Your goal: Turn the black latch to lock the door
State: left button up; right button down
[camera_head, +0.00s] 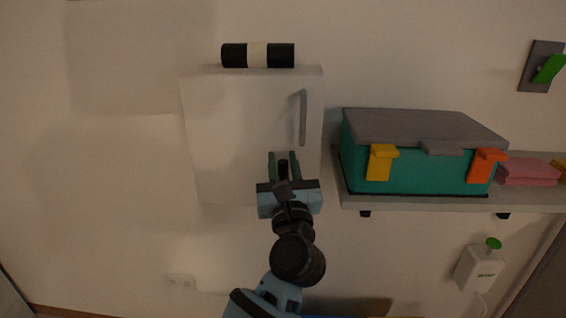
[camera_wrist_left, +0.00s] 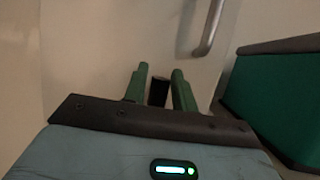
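A white cabinet door (camera_head: 235,125) with a vertical grey bar handle (camera_head: 303,118) is on the wall in the head view; the handle's lower end also shows in the left wrist view (camera_wrist_left: 207,35). My left gripper (camera_head: 283,158) is in front of the door's lower right part, below the handle. In the left wrist view its two green fingers (camera_wrist_left: 160,80) are apart. My right gripper is not in view.
A shelf (camera_head: 400,202) right of the cabinet carries a teal box (camera_head: 430,175) with a grey lid and folded pink cloths (camera_head: 527,172). A black and white cylinder (camera_head: 257,55) lies on top of the cabinet. A white dispenser (camera_head: 480,268) hangs lower right.

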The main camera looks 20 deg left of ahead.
pick_arm(q)
grip_shut()
